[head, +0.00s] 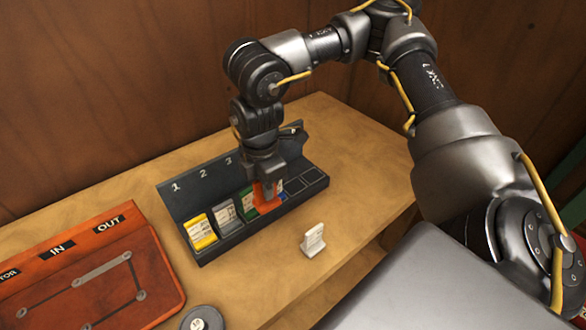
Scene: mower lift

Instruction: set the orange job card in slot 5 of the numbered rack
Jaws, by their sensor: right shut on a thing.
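The numbered rack (215,251) is a dark tray with a tall back panel on the wooden bench. Numbers 1, 2 and 3 show on the panel; my right arm hides the higher ones. My right gripper (267,184) points down over the rack, shut on the orange job card (265,194). The orange card is just right of a green card (248,203), low at the rack. A bit of blue (280,187) shows close behind it. I cannot tell whether the orange card touches the tray. My left gripper is out of view.
A yellow card (201,233) and a grey card (228,217) stand in the rack's left slots. Two empty slots (311,175) show at its right end. A white card-like piece (314,240) stands on the bench in front. A red board (95,270) lies at left.

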